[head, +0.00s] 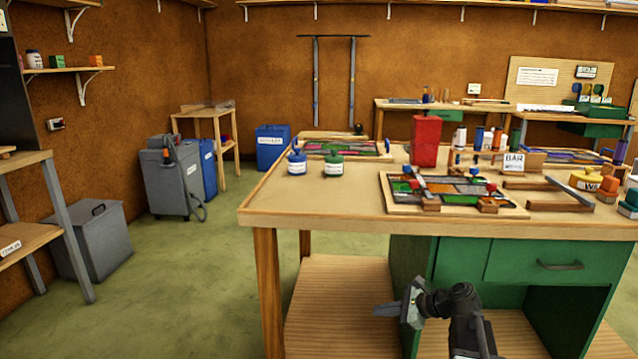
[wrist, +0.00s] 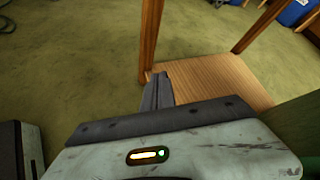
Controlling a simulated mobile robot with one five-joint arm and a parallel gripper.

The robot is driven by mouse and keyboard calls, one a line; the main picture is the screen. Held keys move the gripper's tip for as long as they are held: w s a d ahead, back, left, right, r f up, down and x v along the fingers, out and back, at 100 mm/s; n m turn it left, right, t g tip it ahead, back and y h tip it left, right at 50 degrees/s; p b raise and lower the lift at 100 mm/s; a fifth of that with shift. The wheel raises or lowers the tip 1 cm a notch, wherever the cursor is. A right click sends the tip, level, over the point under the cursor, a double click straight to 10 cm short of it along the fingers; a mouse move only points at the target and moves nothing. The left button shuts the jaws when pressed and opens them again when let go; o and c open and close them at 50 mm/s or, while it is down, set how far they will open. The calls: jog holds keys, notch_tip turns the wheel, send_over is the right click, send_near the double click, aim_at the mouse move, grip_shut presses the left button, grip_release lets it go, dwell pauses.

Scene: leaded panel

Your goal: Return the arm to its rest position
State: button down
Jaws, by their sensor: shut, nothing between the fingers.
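My gripper (head: 385,310) is low in the head view, in front of the workbench (head: 330,208) and below its top. It points left and its fingers are shut with nothing held. In the wrist view the closed fingers (wrist: 157,90) stick out over the bench's lower wooden shelf (wrist: 215,82), beside a wooden leg (wrist: 150,40). I cannot tell how far apart the fingers and the shelf are. My arm comes up from the bottom edge of the head view.
The bench top carries a leaded panel (head: 455,190), a red container (head: 425,140), two small jars and several tools. A green drawer unit (head: 555,262) is under the bench at right. The green floor (head: 170,285) to the left is open, with a grey bin (head: 95,240) beyond.

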jog(key=s+a+f+n+g+h, duration=0.5)
jog(key=s+a+f+n, duration=0.4)
jog(key=s+a+n, duration=0.25)
jog(key=s+d+f+n+g+h, duration=0.2)
jog(key=s+d+n+h, duration=0.25)
jog(key=d+n, duration=0.35)
notch_tip(320, 180, up, 38)
jog(key=p, duration=3.7)
jog(key=shift+d+f+p, duration=0.2)
jog(key=shift+p, duration=0.1)
jog(key=shift+w, duration=0.1)
